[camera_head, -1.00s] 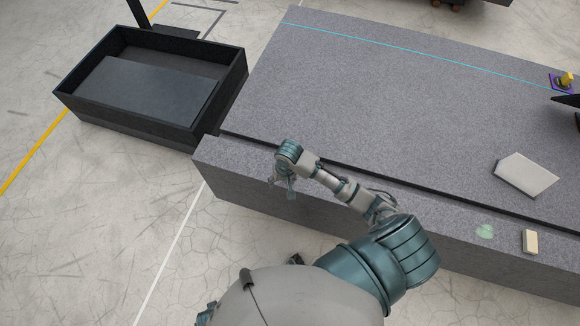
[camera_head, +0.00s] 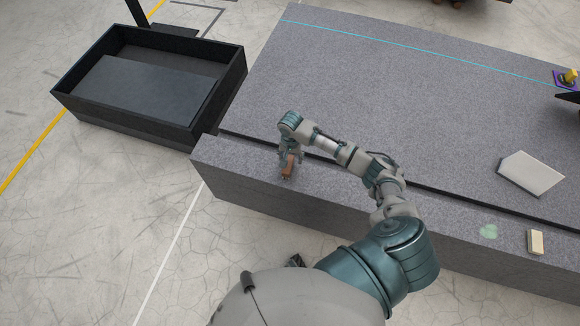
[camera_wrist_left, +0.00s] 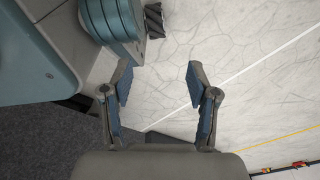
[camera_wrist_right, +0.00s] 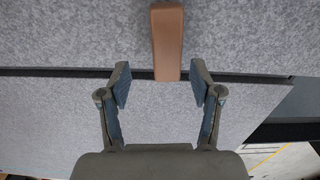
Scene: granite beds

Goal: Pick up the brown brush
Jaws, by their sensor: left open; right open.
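The brown brush (camera_head: 289,166) lies on the lower front ledge of the granite bed. In the right wrist view it is a plain brown bar (camera_wrist_right: 166,38), pointing lengthwise away from me. My right gripper (camera_wrist_right: 160,78) is open, its fingers on either side of the near end of the brush, with a gap on both sides. In the head view the right gripper (camera_head: 287,160) is over the brush and partly hides it. My left gripper (camera_wrist_left: 159,80) is open and empty above the cracked pale floor in the left wrist view.
The granite bed (camera_head: 380,90) has a dark groove along its front ledge. A white block (camera_head: 530,173), a small cream block (camera_head: 535,242) and a greenish patch (camera_head: 489,231) are to the right. A black bin (camera_head: 225,95) stands left. A yellow-topped object (camera_head: 570,76) sits far right.

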